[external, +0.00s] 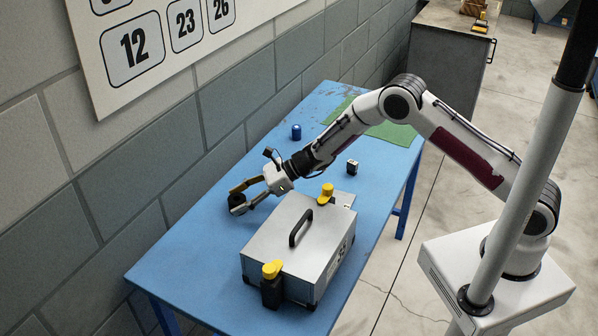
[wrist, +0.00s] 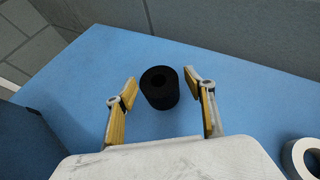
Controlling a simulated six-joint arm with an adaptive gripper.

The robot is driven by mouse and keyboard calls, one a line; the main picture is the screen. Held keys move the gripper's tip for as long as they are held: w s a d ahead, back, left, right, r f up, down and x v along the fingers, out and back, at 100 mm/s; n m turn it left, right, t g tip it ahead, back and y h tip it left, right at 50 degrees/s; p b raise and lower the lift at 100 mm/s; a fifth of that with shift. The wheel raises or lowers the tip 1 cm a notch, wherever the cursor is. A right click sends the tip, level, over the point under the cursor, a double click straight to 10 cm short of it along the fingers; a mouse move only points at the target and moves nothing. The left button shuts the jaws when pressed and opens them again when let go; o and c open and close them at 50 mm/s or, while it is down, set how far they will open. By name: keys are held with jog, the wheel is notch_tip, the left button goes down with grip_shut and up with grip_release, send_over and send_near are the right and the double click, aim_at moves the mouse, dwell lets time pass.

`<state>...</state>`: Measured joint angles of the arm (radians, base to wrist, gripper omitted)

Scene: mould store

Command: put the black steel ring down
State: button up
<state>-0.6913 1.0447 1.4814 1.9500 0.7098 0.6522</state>
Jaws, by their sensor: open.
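The black steel ring (wrist: 160,98) stands on the blue table with its hole facing up in the wrist view. It sits between the two fingers of my gripper (wrist: 160,86), with a visible gap on each side. The fingers are spread and do not touch it in that view. In the external view my gripper (external: 236,199) is low over the table near the wall, with the dark ring (external: 237,199) between its fingers and partly hidden.
A grey metal case (external: 290,240) with a black handle and yellow-topped clamps stands close beside my gripper. A white ring (wrist: 304,158) lies at the wrist view's right edge.

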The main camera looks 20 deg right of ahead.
jog(key=v, duration=1.1)
jog(key=shift+d+r, duration=0.1)
jog(key=shift+d, duration=0.05)
dwell(0.5)
jog(key=s+d+r+n+h, duration=0.1)
jog(key=s+d+r+n, duration=0.35)
jog(key=d+r, duration=0.5)
jog(key=s+d+r+n+h, duration=0.2)
jog(key=s+d+r+n, duration=0.3)
jog(key=d+r, duration=0.45)
jog(key=s+d+r+n+t+h, duration=0.1)
jog(key=s+d+n+h, duration=0.2)
jog(key=d, duration=0.7)
jog(key=s+d+r+n+t+h, duration=0.1)
jog(key=s+d+n+h, duration=0.2)
jog(key=s+d, duration=0.4)
jog(key=s+d+n+t+h, duration=0.2)
jog(key=s+d, duration=0.3)
jog(key=d, duration=0.9)
jog(key=shift+d+r+n+h, duration=0.4)
jog(key=shift+n+h, duration=0.2)
jog(key=shift+n, duration=0.25)
